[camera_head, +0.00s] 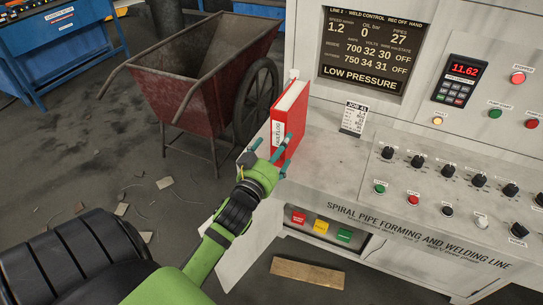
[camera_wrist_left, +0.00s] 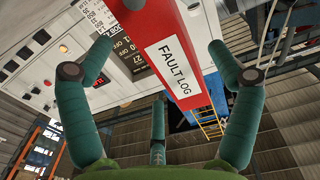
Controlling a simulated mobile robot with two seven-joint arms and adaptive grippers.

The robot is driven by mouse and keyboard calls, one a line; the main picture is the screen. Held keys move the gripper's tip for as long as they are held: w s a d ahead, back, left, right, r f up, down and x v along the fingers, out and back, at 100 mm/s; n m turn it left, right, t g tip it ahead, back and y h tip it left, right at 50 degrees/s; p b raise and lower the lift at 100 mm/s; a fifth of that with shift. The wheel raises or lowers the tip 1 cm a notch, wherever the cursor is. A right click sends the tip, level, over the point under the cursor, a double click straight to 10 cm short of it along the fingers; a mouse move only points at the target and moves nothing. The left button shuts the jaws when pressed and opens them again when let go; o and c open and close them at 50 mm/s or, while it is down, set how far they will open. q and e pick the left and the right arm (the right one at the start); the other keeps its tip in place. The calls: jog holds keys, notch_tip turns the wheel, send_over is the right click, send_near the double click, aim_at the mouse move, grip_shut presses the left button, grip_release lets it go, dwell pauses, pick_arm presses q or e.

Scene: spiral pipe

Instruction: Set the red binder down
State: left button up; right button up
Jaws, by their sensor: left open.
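The red binder (camera_head: 290,122) stands upright on the left end of the machine's pale ledge, its white pages facing up and its spine label toward my gripper. In the left wrist view the binder (camera_wrist_left: 163,23) shows its white FAULT LOG label between the teal fingers. My left gripper (camera_head: 268,156) is at the binder's lower front edge. In the left wrist view its fingers (camera_wrist_left: 158,65) are spread, with gaps on both sides of the binder. The binder's bottom is partly hidden by a finger in the head view. My right gripper is not in view.
The ledge (camera_head: 325,150) belongs to a control console with knobs and buttons (camera_head: 450,185) on the right. A small job card (camera_head: 354,118) stands right of the binder. A red wheelbarrow (camera_head: 200,85) is on the floor behind, left. Scraps litter the floor.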

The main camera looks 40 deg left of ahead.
pick_arm(q)
jog(key=s+d+f+m+g+h, duration=0.1)
jog(key=s+d+f+g, duration=0.25)
jog(key=f, duration=0.85)
jog(key=s+d+f+m+g+h, duration=0.15)
jog(key=s+f, duration=0.25)
jog(key=f, duration=0.8)
jog(key=s+d+f+g+h, duration=0.1)
jog(key=s+d+f+g, duration=0.25)
jog(key=f, duration=0.85)
jog(key=s+d+f+m+g, duration=0.1)
jog(key=s+f+g, duration=0.1)
jog(key=s+f, duration=0.4)
jog(key=s+f+g, duration=0.3)
jog(key=s+f, duration=0.3)
jog(key=s, duration=0.8)
jog(key=s+d+f+m+g, duration=0.1)
jog(key=s+f+g, duration=0.2)
jog(key=s+f, duration=0.3)
jog(key=s, duration=0.4)
jog(key=shift+d+m, duration=0.3)
jog(key=shift+m, duration=0.05)
jog(key=shift+h, duration=0.25)
